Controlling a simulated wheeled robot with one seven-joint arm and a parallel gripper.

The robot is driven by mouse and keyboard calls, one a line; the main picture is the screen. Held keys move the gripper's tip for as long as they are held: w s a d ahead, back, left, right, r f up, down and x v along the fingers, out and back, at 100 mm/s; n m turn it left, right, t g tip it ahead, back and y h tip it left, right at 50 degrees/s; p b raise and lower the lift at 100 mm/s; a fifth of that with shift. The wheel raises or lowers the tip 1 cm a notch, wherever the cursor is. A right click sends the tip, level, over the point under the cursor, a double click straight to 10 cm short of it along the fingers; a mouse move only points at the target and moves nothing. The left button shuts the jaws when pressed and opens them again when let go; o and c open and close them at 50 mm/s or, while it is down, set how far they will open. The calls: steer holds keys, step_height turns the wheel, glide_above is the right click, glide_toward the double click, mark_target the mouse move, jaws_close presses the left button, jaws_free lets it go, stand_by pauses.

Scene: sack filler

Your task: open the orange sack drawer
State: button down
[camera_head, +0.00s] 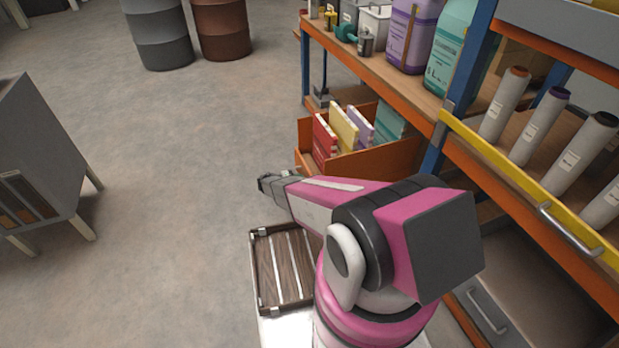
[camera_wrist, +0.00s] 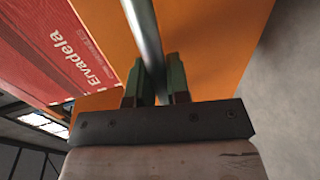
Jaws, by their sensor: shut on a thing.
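The orange sack drawer (camera_head: 392,160) stands out from the shelving rack, its top open. Red, yellow, lilac and teal sacks (camera_head: 343,128) stand upright in it. In the wrist view the drawer's orange front (camera_wrist: 218,45) fills the upper middle, with a red sack (camera_wrist: 65,45) at the left. A round metal handle bar (camera_wrist: 143,35) runs between the two fingers of my gripper (camera_wrist: 156,85), which is shut on it. In the head view my gripper (camera_head: 270,184) is beside the drawer's near left end; the handle cannot be made out there.
The rack (camera_head: 436,124) fills the right side, with bottles, rolls and a yellow-fronted drawer (camera_head: 540,195). A grey cabinet (camera_head: 40,150) stands at the left, and two drums (camera_head: 160,35) at the back. The floor between is clear.

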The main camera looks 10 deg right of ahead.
steer(key=f+v, duration=0.1)
steer(key=v, duration=0.6)
steer(key=shift+a+f, duration=0.15)
steer(key=shift+f, duration=0.1)
steer(key=c, duration=1.1)
jaws_free()
steer(key=v, duration=1.1)
